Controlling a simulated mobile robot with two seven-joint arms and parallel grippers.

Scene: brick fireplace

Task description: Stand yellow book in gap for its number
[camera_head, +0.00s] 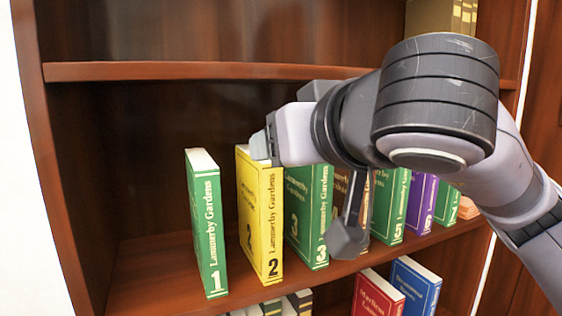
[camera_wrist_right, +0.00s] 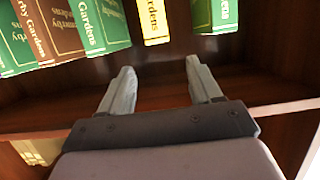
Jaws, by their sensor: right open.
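The yellow book (camera_head: 260,215), numbered 2, stands upright on the shelf between green book 1 (camera_head: 206,225) and green book 3 (camera_head: 307,215). Gaps show on both sides of it, the wider one towards book 1. My right gripper (camera_head: 264,146) overlaps the yellow book's top corner in the head view. In the right wrist view my right gripper (camera_wrist_right: 159,70) is open with nothing between its fingers. The yellow book (camera_wrist_right: 154,20) is beyond the fingertips there, apart from them. My left gripper is in neither view.
To the right stand a brown book (camera_head: 340,190), green book 5 (camera_head: 391,205) and a purple book (camera_head: 421,203), partly hidden by my right arm. A red book (camera_head: 378,295) and a blue book (camera_head: 415,287) are below. The shelf above (camera_head: 200,71) limits height. Left of book 1 is free.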

